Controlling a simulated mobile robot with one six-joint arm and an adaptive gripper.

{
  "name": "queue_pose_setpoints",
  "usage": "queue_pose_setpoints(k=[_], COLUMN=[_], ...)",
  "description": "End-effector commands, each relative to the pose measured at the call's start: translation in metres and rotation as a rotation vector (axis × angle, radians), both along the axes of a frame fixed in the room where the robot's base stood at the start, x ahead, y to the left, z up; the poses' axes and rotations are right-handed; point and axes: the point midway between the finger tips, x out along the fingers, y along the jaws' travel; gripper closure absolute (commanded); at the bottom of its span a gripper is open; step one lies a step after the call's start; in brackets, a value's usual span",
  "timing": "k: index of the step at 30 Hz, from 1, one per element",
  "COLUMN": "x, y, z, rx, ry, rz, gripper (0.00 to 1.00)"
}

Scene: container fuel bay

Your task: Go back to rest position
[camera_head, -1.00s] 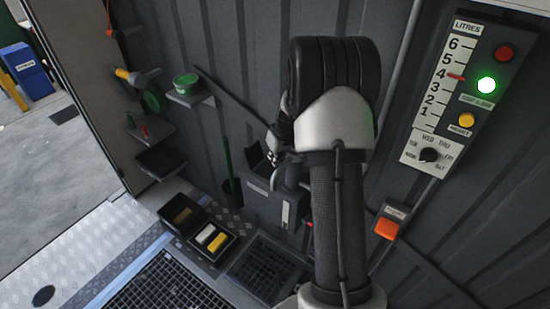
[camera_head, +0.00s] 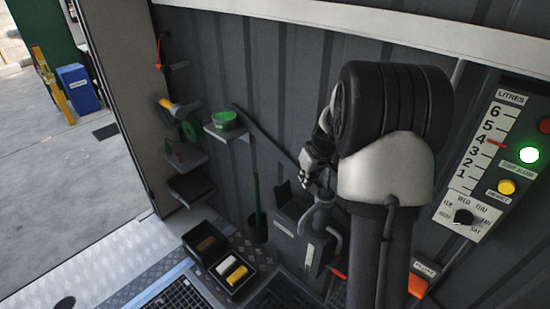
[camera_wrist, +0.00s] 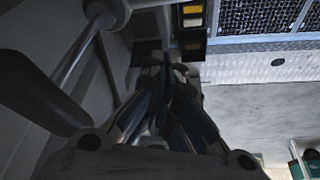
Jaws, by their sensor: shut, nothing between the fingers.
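My gripper (camera_head: 306,180) shows in the head view, partly hidden behind my own arm. It is above the grey box (camera_head: 291,243) on the wall, apart from it as far as I can tell. In the wrist view my gripper (camera_wrist: 172,72) has its dark fingers together, with nothing seen between them. My arm is folded, with its elbow high in front of the ribbed wall.
A gauge panel (camera_head: 483,150) with a lit green lamp (camera_head: 529,155) is at right. A green tub (camera_head: 224,119) stands on a shelf at left. Black trays (camera_head: 228,270) with a yellow block lie on the floor. Open floor lies at left.

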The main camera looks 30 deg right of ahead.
Motion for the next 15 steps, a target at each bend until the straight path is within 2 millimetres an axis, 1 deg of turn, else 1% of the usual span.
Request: queue_pose_setpoints(k=[5,8,11,12,14,15], x=[0.000,-0.002,-0.009,-0.014,-0.026,-0.035], y=[0.001,0.011,0.037,0.052,0.077,0.094], z=[0.001,0.012,0.037,0.051,0.072,0.086], rx=[0.001,-0.001,0.000,-0.001,0.001,0.001], ry=[0.000,-0.004,-0.009,-0.012,-0.015,-0.017], rz=[0.001,0.007,0.019,0.024,0.033,0.038], gripper=[1.00,1.00,1.00,1.00,1.00,1.00])
